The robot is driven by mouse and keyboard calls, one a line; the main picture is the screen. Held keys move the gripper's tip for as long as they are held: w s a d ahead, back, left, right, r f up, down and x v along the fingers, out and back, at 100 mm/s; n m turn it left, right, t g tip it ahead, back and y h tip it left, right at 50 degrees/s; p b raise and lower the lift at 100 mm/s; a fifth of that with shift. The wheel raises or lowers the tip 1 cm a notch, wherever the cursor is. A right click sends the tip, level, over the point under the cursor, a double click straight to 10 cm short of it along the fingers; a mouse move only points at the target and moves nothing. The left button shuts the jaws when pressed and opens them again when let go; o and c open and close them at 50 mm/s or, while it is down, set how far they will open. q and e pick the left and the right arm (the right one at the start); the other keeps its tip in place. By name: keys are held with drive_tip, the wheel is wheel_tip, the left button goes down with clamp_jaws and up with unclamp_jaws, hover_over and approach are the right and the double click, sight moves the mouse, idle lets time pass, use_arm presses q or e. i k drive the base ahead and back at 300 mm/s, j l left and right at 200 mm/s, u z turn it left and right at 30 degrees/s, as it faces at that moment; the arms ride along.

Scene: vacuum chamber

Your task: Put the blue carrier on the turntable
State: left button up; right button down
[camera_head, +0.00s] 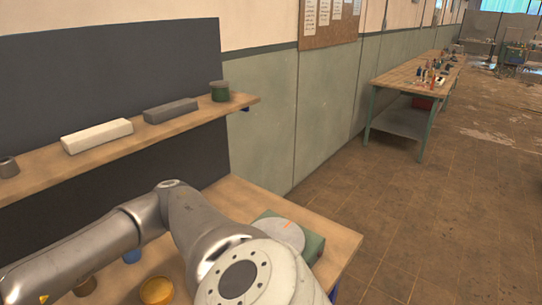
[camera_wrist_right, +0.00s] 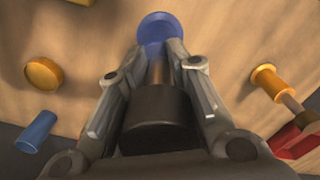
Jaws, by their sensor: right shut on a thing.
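The blue carrier (camera_wrist_right: 160,28) shows in the right wrist view as a round blue end with a brown stem and a wide dark part nearer the camera. My right gripper (camera_wrist_right: 162,55) is shut on it, one finger on each side of the stem. I cannot tell whether the carrier touches the wooden surface behind it. In the head view the turntable (camera_head: 277,233) is a grey disc with an orange mark on a green box, partly hidden by my arm. Neither gripper shows in the head view.
On the bench (camera_head: 330,236) are an orange round piece (camera_head: 157,291), a small blue piece (camera_head: 132,256) and a brown cylinder (camera_head: 85,286).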

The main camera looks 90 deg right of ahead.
sight(274, 238)
drive_tip(key=z, duration=1.05)
drive_tip(key=l+z, duration=0.35)
drive_tip(key=i+l+z, duration=0.15)
drive_tip(key=l+z, duration=0.25)
drive_tip(key=l, duration=0.15)
